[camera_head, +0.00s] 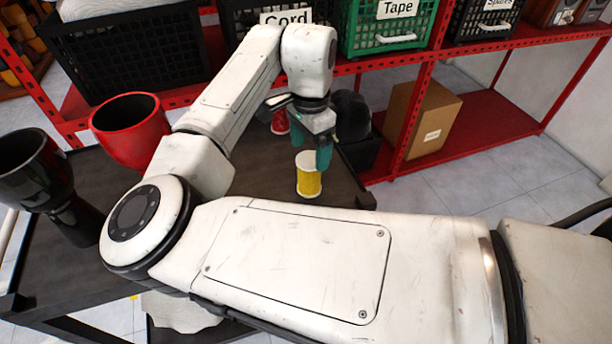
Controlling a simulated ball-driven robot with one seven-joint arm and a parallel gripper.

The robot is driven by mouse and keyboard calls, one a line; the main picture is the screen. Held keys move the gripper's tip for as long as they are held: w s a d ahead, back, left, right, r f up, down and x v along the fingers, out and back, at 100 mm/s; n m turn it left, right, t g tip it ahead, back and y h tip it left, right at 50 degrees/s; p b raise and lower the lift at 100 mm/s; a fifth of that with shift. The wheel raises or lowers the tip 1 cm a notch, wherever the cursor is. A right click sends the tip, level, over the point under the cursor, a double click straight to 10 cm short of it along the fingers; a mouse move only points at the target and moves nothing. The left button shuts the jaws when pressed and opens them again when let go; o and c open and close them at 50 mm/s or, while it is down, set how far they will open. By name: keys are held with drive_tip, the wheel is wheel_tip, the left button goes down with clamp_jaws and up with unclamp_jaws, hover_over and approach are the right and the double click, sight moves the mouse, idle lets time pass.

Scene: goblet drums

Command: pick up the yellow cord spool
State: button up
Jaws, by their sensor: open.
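The yellow cord spool (308,182) stands upright on the dark tabletop, near its right edge. It has a white top flange and a yellow wound body. My gripper (322,152) is above and just right of the spool in the picture, pointing down, with teal fingertips. Its jaws are open and hold nothing. The fingertips overlap the spool's upper right side in the picture; I cannot tell whether they touch it.
A red goblet drum (133,128) and a black goblet drum (38,172) stand on the left of the dark table (75,258). A red spool (280,122) sits behind my gripper. A red shelf (490,118) behind holds labelled crates and a cardboard box (422,115).

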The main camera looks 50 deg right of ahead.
sight(310, 175)
drive_tip(key=shift+s+a+f+p, duration=0.1)
drive_tip(key=shift+f+p, duration=0.15)
drive_tip(key=shift+f, duration=1.9)
drive_tip(key=shift+s+a+f+p, duration=0.1)
drive_tip(key=shift+f+p, duration=0.15)
drive_tip(key=shift+f, duration=1.9)
drive_tip(key=c, duration=1.2)
